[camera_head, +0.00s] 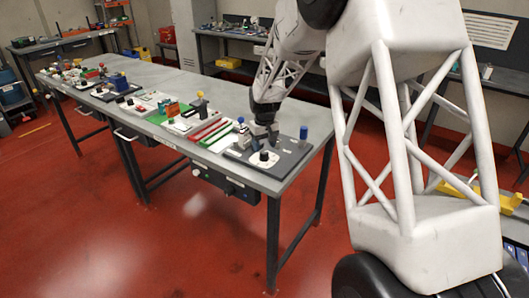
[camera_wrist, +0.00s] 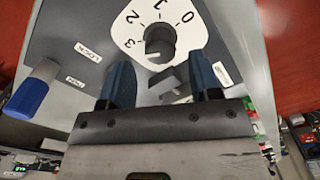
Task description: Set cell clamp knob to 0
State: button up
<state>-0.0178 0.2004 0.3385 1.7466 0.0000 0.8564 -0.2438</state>
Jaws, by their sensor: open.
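The cell clamp knob (camera_wrist: 160,38) is a dark round knob in the middle of a white dial plate (camera_wrist: 191,39) marked 0, 1, 2 and 3. A small pale mark shows at its lower edge; I cannot tell which number the knob is set to. In the head view the knob (camera_head: 264,156) sits on the dark panel at the near end of the bench. My gripper (camera_wrist: 161,64) is open, its two blue-grey fingers apart, with nothing held. The fingertips are close to the dial's lower edge in the wrist view. In the head view my gripper (camera_head: 266,133) is just behind the dial.
A blue-topped post (camera_head: 303,133) stands on the same panel; it shows in the wrist view (camera_wrist: 30,94) at left. A "LOCK" label (camera_wrist: 87,53) is beside the dial. A grey block (camera_wrist: 172,81) lies between my fingers' lines. Red and white strips (camera_head: 213,131) lie left of the panel.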

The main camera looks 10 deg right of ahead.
aim_at(264, 152)
jog(key=shift+f, duration=0.25)
jog(key=shift+f, duration=1.5)
jog(key=c, duration=0.8)
